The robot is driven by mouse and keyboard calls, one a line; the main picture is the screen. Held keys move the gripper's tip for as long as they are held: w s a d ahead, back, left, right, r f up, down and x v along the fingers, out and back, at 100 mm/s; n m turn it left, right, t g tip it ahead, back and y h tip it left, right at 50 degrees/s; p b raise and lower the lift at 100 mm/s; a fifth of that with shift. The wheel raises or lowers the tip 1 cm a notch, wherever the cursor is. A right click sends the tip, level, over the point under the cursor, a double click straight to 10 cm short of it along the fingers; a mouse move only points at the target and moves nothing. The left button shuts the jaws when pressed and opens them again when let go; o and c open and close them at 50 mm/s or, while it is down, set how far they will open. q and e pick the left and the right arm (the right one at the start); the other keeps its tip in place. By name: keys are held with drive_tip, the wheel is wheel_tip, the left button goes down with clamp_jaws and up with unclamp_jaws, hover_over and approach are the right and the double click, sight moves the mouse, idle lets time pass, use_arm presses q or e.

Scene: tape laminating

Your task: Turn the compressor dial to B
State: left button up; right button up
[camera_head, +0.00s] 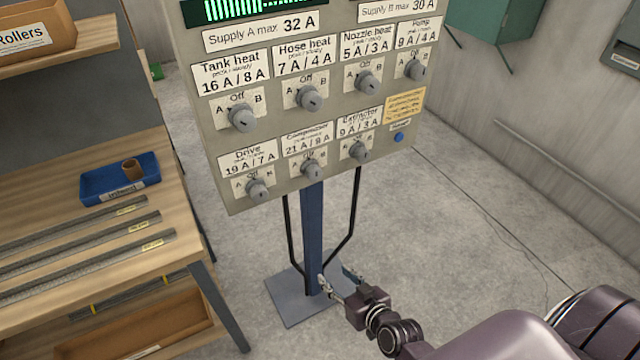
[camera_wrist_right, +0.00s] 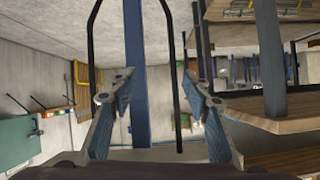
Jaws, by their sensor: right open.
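The compressor dial (camera_head: 312,171) is a grey knob in the middle of the lower row on the grey control panel (camera_head: 300,206). Its label (camera_head: 307,143) reads "Compressor 21 A / 9 A", with Off above the knob and A and B at its sides. Where its pointer stands is too small to tell. My right gripper (camera_head: 338,284) is below the panel, in front of the blue post, well apart from the dial. In the right wrist view the right gripper (camera_wrist_right: 160,95) is open with nothing between its fingers. My left gripper is not in view.
The drive dial (camera_head: 257,190) and extractor dial (camera_head: 359,151) flank the compressor dial, and several more dials sit above. A blue post (camera_head: 313,235) on a floor plate and black bars carry the panel. A wooden workbench (camera_head: 60,212) stands at left. Floor at right is free.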

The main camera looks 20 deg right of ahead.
drive_tip(key=w+r+t, duration=0.3)
drive_tip(key=w+r, duration=0.1)
drive_tip(key=r, duration=1)
drive_tip(key=t, duration=0.3)
approach(317, 177)
drive_tip(key=w, duration=0.1)
drive_tip(key=shift+y, duration=0.3)
drive_tip(key=w, duration=0.5)
drive_tip(key=w+p, duration=0.1)
drive_tip(key=w, duration=0.1)
drive_tip(key=shift+w+a+r, duration=0.2)
drive_tip(key=shift+a+r, duration=0.05)
drive_tip(key=shift+a, duration=0.1)
